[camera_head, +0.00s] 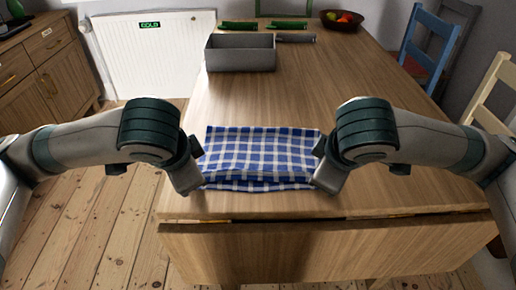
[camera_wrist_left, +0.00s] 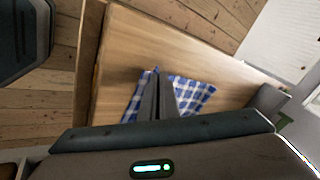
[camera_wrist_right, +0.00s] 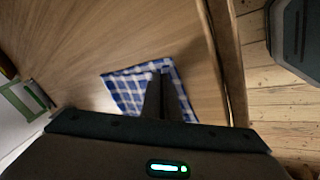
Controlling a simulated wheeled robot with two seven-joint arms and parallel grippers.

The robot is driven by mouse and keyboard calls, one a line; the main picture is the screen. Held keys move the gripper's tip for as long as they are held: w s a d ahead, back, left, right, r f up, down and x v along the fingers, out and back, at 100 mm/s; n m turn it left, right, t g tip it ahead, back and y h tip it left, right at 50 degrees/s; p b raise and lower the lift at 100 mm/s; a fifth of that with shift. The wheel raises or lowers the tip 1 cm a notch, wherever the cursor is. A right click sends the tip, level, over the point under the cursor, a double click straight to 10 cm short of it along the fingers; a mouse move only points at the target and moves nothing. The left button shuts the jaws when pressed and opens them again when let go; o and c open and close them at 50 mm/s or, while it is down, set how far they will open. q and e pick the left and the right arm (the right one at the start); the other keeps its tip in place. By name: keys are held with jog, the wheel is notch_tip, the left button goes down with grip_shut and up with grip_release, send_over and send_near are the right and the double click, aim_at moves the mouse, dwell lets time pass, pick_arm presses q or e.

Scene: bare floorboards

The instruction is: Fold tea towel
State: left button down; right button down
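The tea towel (camera_head: 258,152), in blue and white check, lies on the near part of the wooden table as a wide layered rectangle, with creases along its front edge. My left gripper (camera_head: 192,188) is at its front left corner and my right gripper (camera_head: 325,186) at its front right corner. In the left wrist view the fingers (camera_wrist_left: 157,82) are close together with towel (camera_wrist_left: 190,94) at their tips. In the right wrist view the fingers (camera_wrist_right: 161,82) look likewise, with towel (camera_wrist_right: 126,90) beside them. Both look shut on the cloth, though the fingertips are partly hidden.
The table (camera_head: 300,95) is clear behind the towel. A grey open box (camera_head: 240,60) stands farther back, with green and dark items (camera_head: 275,25) and a fruit bowl (camera_head: 341,24) beyond. Chairs (camera_head: 430,45) stand at the right. The table's front edge is close to the towel.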

pick_arm(q)
jog(key=c, duration=1.8)
grip_release()
jog(key=shift+c, duration=0.2)
pick_arm(e)
jog(key=c, duration=1.8)
grip_release()
jog(key=shift+c, duration=0.2)
pick_arm(q)
jog(key=shift+o, duration=0.8)
pick_arm(e)
jog(key=shift+o, duration=0.8)
pick_arm(q)
jog(key=shift+s, duration=0.1)
pick_arm(e)
jog(key=shift+s, duration=0.1)
pick_arm(q)
jog(key=shift+r, duration=0.1)
pick_arm(e)
jog(key=shift+r, duration=0.1)
